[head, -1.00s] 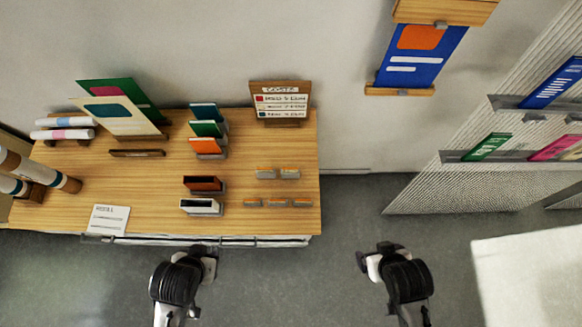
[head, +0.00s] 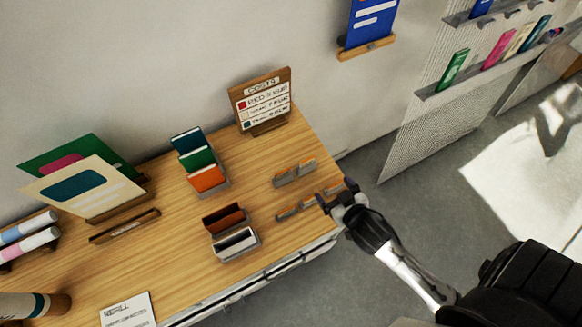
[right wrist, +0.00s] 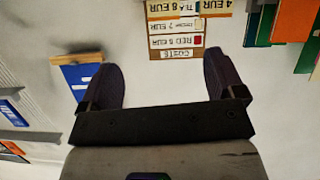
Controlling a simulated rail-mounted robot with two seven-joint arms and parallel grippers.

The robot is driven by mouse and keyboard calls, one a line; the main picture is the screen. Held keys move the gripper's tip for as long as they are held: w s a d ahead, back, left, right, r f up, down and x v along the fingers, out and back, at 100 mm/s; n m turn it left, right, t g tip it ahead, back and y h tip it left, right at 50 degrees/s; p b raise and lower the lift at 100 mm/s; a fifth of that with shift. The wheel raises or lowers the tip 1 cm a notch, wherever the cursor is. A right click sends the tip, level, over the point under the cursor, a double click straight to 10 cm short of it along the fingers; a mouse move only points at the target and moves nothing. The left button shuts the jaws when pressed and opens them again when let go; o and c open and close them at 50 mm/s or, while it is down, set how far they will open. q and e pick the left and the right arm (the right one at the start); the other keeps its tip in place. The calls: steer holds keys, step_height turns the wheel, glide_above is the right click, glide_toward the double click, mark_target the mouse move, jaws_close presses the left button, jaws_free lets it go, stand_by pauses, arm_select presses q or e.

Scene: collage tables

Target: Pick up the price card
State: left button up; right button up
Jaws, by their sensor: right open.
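Several small price cards with orange edges stand in grey holders at the table's right end. In the head view a back pair (head: 294,173) stands behind a front row (head: 309,201). My right gripper (head: 341,193) is at the right end of the front row, by the table edge; I cannot tell whether it touches a card. In the right wrist view the right gripper (right wrist: 158,62) has its two dark fingers wide apart, with nothing between them. An orange-edged card reading "4 EUR" (right wrist: 217,8) shows beyond the fingers, upside down. My left gripper is out of view.
A wooden COSTS board (head: 262,101) stands at the back of the wooden table (head: 180,215). Floor lies right of the table.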

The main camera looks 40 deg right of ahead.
mark_target(308, 161)
steer(key=shift+m, duration=0.5)
steer(key=x, duration=0.4)
steer(key=r+x, duration=0.1)
steer(key=x, duration=0.8)
steer(key=shift+w+a+p, duration=0.15)
steer(key=shift+w+p, duration=0.15)
steer(key=shift+w, duration=0.4)
steer(key=shift+c, duration=0.3)
steer(key=c, duration=0.9)
steer(key=shift+c, duration=0.2)
steer(key=shift+r+t, duration=0.15)
steer(key=shift+t, duration=0.15)
